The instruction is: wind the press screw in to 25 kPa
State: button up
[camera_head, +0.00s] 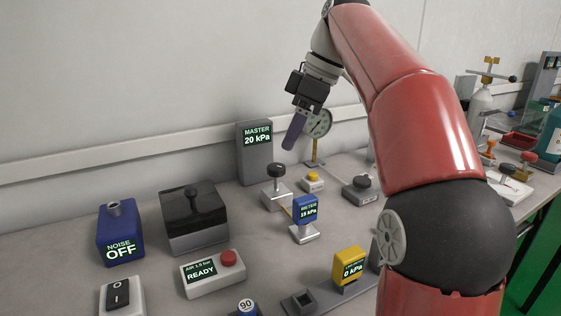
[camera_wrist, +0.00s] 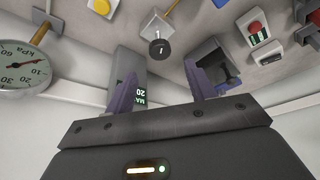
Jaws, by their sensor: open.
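A black round knob (camera_head: 277,170) tops a small grey metal block (camera_head: 272,196), likely the press screw. It also shows in the wrist view (camera_wrist: 158,48), beyond the fingertips. The grey master display (camera_head: 256,150) reads 20 kPa. A blue meter (camera_head: 305,208) on a metal foot reads what looks like 19 kPa. A yellow meter (camera_head: 349,268) reads 0 kPa. A round dial gauge (camera_head: 318,123) stands behind my gripper (camera_head: 295,132). My gripper is open and empty, its purple fingers above and behind the knob, apart from it. The wrist view shows both fingers (camera_wrist: 160,76) with a gap between.
A yellow button (camera_head: 313,178) and another black knob (camera_head: 361,182) stand right of the press. A black-topped box (camera_head: 193,215), a blue NOISE OFF box (camera_head: 121,232) and a READY box (camera_head: 211,272) stand left. The wall ledge (camera_head: 100,159) runs behind.

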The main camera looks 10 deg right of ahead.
aim_at(277, 165)
jog(key=b+x, duration=0.2)
jog(key=x, duration=0.5)
jog(key=shift+s, duration=0.1)
jog(key=c, duration=1)
